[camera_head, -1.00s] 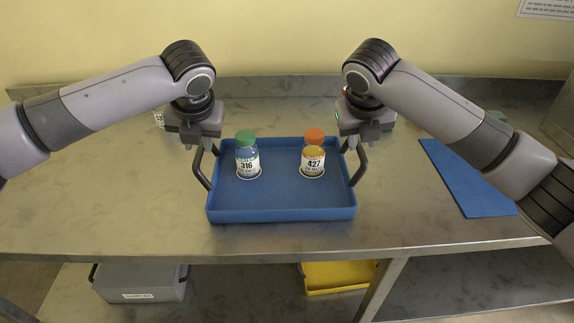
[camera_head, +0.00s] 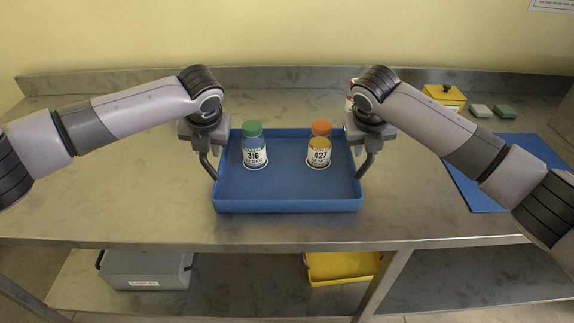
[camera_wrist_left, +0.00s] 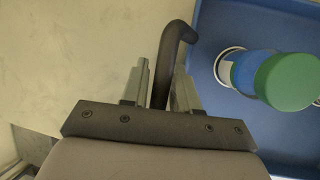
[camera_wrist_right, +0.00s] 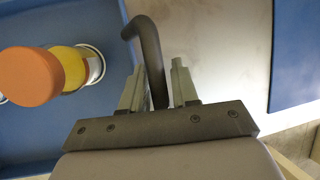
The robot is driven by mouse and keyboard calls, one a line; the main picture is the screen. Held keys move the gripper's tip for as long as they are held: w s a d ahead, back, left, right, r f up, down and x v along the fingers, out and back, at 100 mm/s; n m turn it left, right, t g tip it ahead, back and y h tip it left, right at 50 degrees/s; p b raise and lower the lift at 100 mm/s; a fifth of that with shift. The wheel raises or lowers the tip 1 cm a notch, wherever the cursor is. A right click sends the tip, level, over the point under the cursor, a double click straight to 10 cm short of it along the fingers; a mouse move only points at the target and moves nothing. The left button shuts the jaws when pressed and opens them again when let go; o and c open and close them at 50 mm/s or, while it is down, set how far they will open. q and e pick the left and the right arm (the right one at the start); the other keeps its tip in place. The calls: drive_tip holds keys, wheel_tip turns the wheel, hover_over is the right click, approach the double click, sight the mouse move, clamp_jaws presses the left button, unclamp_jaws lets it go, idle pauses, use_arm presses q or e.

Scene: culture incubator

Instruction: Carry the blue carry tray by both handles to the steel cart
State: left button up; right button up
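The blue carry tray (camera_head: 288,205) stands flat on the steel bench with a dark handle at each side. It holds a green-capped bottle (camera_head: 254,150) marked 316 and an orange-capped bottle (camera_head: 320,148) marked 427, both upright. My left gripper (camera_head: 205,148) is at the left handle (camera_wrist_left: 175,38); in the left wrist view the handle lies between its spread fingers (camera_wrist_left: 162,68). My right gripper (camera_head: 367,148) is at the right handle (camera_wrist_right: 146,38); in the right wrist view the handle lies between its spread fingers, with a gap beside it. The steel cart cannot be made out.
A blue mat (camera_head: 473,183) lies on the bench (camera_head: 120,205) at right. Behind it are a yellow box (camera_head: 444,96) and two small blocks (camera_head: 492,111). A grey bin (camera_head: 147,268) and a yellow tray (camera_head: 340,267) sit on the lower shelf. The bench left of the tray is clear.

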use_arm(q)
drive_tip(key=shift+f, duration=0.1)
use_arm(e)
drive_tip(key=shift+f, duration=0.1)
use_arm(q)
clamp_jaws()
use_arm(e)
clamp_jaws()
use_arm(q)
drive_tip(key=shift+w+r, duration=0.1)
drive_tip(key=shift+r, duration=0.1)
use_arm(e)
drive_tip(key=shift+w, duration=0.1)
